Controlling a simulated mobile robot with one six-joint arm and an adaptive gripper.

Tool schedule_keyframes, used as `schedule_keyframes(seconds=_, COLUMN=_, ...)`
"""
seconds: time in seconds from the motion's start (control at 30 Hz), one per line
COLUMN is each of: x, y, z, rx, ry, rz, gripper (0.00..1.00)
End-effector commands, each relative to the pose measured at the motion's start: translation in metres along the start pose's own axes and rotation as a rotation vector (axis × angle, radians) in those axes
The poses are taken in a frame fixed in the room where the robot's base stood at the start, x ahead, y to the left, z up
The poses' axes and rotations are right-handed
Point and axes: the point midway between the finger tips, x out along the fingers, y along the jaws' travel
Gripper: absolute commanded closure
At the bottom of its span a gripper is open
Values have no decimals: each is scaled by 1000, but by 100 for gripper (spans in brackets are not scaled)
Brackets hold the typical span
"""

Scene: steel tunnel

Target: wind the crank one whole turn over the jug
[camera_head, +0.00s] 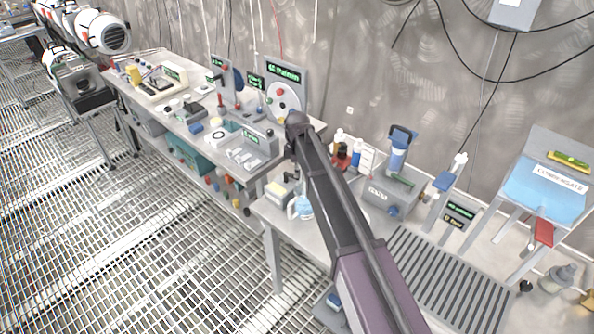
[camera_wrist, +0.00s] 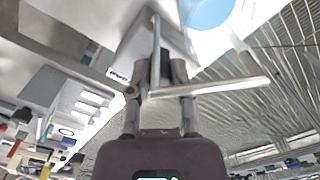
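In the head view a light blue jug (camera_head: 301,207) stands on the near bench, partly covered by my arm. My gripper is hidden there. In the wrist view my gripper (camera_wrist: 157,82) has its two dark fingers apart. A thin upright grey rod (camera_wrist: 155,48) shows between the fingertips, with a gap on each side. A pale bar (camera_wrist: 215,87) crosses in front of the right finger and runs off to the right; it looks like the crank arm. A light blue round shape (camera_wrist: 209,12) at the top edge may be the jug; I cannot be sure.
A grey box (camera_head: 385,194) with a blue-topped container stands right of my arm, by small bottles (camera_head: 341,143). A slatted grey surface (camera_head: 450,280) lies at lower right. A second bench (camera_head: 165,120) carries several devices. The grating floor (camera_head: 130,240) is clear.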

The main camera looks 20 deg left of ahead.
Motion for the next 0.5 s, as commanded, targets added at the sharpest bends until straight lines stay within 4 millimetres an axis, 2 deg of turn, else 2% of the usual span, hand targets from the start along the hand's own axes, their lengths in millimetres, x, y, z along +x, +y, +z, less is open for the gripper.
schedule_keyframes(seconds=0.5, x=0, y=-3, z=-1, rx=61, ry=-1, rz=0, gripper=100)
